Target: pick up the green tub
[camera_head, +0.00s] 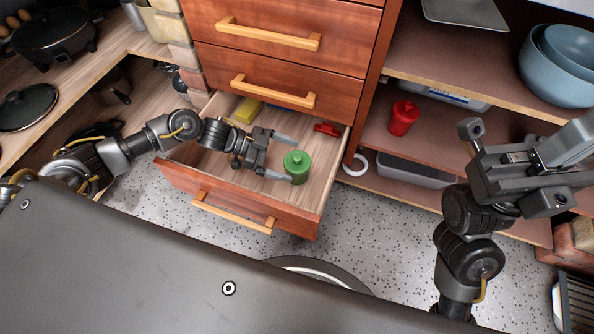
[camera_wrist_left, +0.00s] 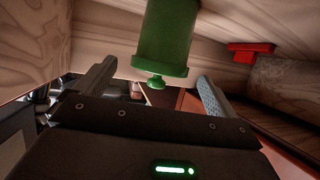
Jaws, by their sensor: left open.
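The green tub (camera_head: 297,167) stands in the open drawer (camera_head: 240,206), near its right end, with its knobbed lid up. In the left wrist view the tub (camera_wrist_left: 163,42) appears upside down at the top centre. My left gripper (camera_head: 283,157) reaches into the drawer from the left. It is open, with its fingers pointing at the tub and one on either side of it in the wrist view; contact cannot be made out. My right gripper (camera_head: 545,150) is held at the right, in front of the shelves; its finger gap is unclear.
The drawer also holds a yellow block (camera_head: 248,110) and a red item (camera_head: 327,129), the latter behind the tub. A red canister (camera_head: 403,117), a grey bin (camera_head: 415,170) and blue bowls (camera_head: 560,62) sit on the right shelves. The drawer walls stand close around the tub.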

